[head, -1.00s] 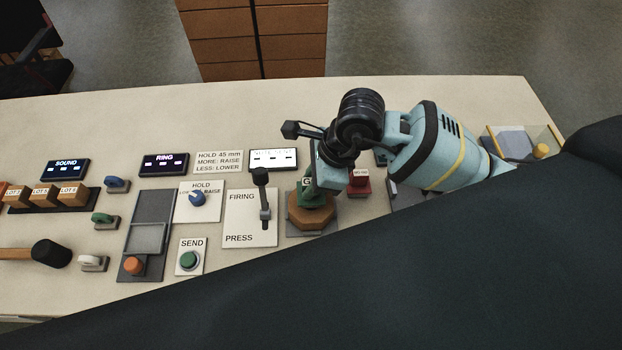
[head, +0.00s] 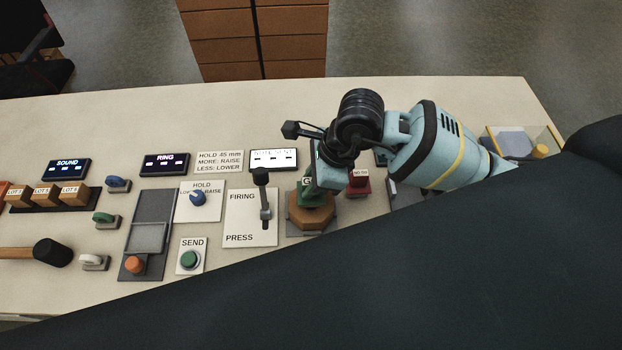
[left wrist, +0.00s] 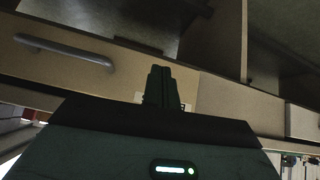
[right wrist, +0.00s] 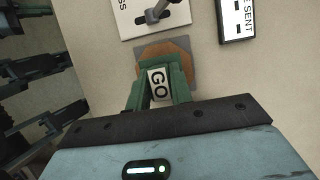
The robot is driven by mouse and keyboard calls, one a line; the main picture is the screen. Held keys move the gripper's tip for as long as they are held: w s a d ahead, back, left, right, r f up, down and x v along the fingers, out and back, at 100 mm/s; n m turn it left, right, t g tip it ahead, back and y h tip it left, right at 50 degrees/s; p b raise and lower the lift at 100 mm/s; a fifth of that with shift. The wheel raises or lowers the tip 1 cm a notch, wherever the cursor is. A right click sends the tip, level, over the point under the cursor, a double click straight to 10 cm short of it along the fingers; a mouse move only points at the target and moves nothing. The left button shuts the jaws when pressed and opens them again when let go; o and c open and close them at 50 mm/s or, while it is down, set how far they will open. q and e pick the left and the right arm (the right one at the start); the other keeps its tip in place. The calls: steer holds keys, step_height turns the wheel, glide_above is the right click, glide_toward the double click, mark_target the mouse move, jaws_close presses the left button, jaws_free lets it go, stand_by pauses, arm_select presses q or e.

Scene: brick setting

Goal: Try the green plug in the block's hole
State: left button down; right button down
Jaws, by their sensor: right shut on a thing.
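The green plug (head: 304,192), with a white GO label, is in my right gripper (head: 318,186). It stands over the brown eight-sided block (head: 312,222), its lower end at or very close to the block's top. The hole is hidden, so I cannot tell how deep the plug sits. In the right wrist view the gripper (right wrist: 156,98) is shut around the plug's labelled part (right wrist: 158,84), with the block (right wrist: 163,51) just beyond. My left gripper (left wrist: 162,88) shows only in the left wrist view, fingers together and empty, in front of a drawer front.
The block rests on a grey pad (head: 292,228). A red labelled plug (head: 358,182) stands just right of it. The FIRING lever panel (head: 240,222) is close on its left. A clear-walled tray (head: 553,132) is at the far right. The table's back strip is clear.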

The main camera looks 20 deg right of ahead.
arm_select(q)
steer(key=shift+s+f, duration=0.3)
steer(key=shift+f, duration=0.1)
arm_select(e)
steer(key=shift+f, duration=0.6)
arm_select(q)
steer(key=shift+r, duration=0.1)
arm_select(e)
steer(key=shift+f, duration=0.15)
stand_by(0.7)
